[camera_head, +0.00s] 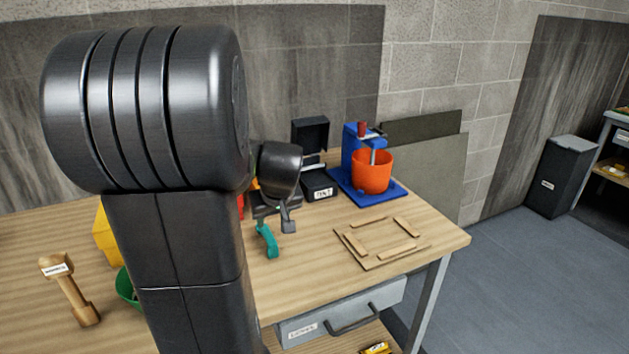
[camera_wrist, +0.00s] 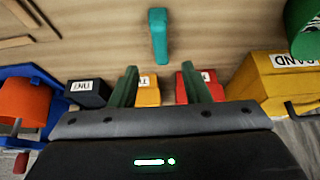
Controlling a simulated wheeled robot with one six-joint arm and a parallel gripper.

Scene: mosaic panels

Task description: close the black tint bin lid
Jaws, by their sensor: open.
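The black tint bin (camera_head: 319,188) stands at the back of the workbench, with a white label on its front. Its black lid (camera_head: 310,134) stands up open at the rear. In the wrist view the bin's labelled part (camera_wrist: 88,93) shows just left of my gripper; the lid cannot be made out there. My gripper (camera_wrist: 159,66) is open, its two green fingers apart with nothing held between them. A yellow bin (camera_wrist: 147,92) and a red bin (camera_wrist: 181,88) show behind the fingers. In the head view my arm hides much of the gripper area.
A blue stand with an orange bucket (camera_head: 372,172) is right of the tint bin. A teal handle-like piece (camera_head: 267,241) lies in front of the bins. A wooden frame (camera_head: 381,241) lies at the right. A wooden mallet-like tool (camera_head: 70,290) is at the left.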

